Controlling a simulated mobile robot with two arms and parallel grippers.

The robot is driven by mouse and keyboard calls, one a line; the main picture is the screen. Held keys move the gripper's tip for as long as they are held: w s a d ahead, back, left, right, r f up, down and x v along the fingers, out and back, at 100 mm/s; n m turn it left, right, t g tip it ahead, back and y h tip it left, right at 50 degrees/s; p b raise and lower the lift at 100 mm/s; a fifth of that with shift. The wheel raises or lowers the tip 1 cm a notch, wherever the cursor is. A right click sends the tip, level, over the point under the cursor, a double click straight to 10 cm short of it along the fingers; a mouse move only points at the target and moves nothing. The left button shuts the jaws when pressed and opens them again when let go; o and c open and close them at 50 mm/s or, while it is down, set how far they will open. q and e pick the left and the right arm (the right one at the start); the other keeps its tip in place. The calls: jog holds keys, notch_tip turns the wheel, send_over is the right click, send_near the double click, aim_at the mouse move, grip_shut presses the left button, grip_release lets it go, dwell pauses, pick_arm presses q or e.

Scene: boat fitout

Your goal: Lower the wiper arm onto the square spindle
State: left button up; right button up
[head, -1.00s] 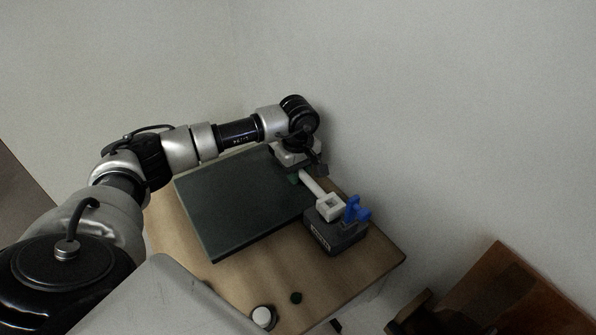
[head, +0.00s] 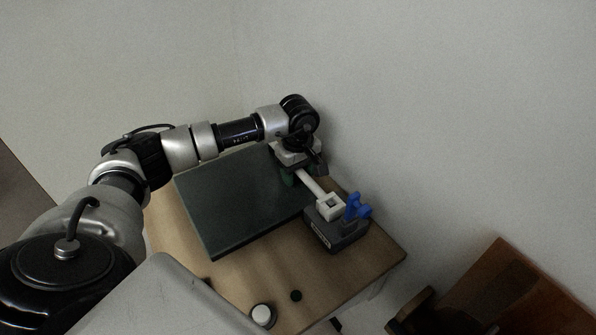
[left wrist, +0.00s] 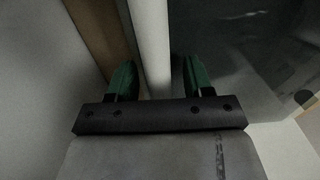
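The white wiper arm (head: 311,185) is a straight bar with a square, holed head (head: 330,207) at its near end. The head rests on or just over the dark grey block (head: 336,236); the spindle is too small to make out clearly. My left gripper (head: 303,174) is around the bar's far part. In the left wrist view the bar (left wrist: 151,40) runs between the green fingers (left wrist: 158,78), which stand apart, with a clear gap on the right side. My right gripper is not in view.
A blue winged knob (head: 355,208) stands beside the head on the block. A dark green panel (head: 235,205) covers much of the wooden table (head: 185,230). A white round piece (head: 262,313) and a small dark green piece (head: 296,296) lie near the front. A wall stands behind.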

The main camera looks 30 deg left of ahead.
pick_arm(q)
notch_tip(320, 180, up, 11)
jog(key=shift+f+b, duration=0.1)
jog(key=shift+b, duration=0.75)
